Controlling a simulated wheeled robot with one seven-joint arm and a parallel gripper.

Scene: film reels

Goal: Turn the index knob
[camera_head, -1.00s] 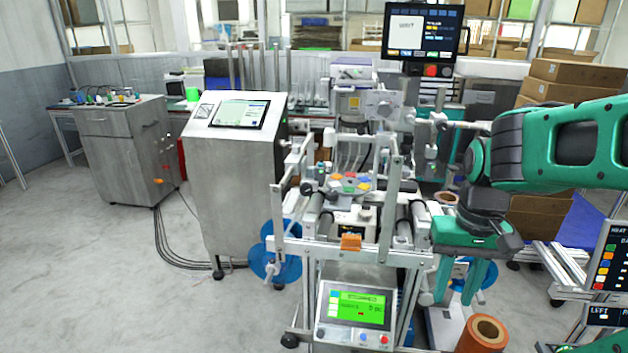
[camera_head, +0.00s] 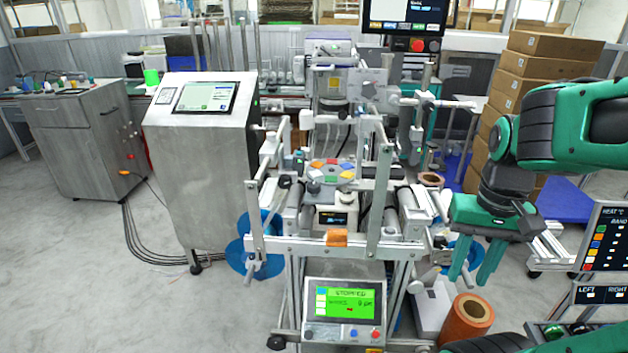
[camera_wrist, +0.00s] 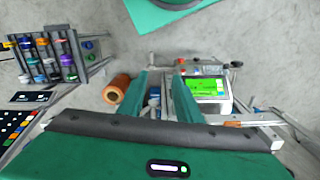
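A round index disc with coloured patches (camera_head: 331,171) lies on the machine in the middle of the head view. A small dark knob (camera_head: 313,187) shows at its front left edge; I cannot tell whether this is the index knob. My gripper (camera_head: 474,268) hangs to the right of the machine, fingers pointing down, apart from the disc. Its two green fingers are spread with nothing between them. In the wrist view my gripper (camera_wrist: 160,88) also shows a gap between the fingers. The disc cannot be made out there.
A control panel with a green screen (camera_head: 342,303) fronts the machine. Metal uprights (camera_head: 380,200) and a crossbar (camera_head: 335,247) stand before the disc. An orange roll (camera_head: 467,320) stands below my gripper. A steel cabinet (camera_head: 195,165) is left; cardboard boxes (camera_head: 530,85) are stacked right.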

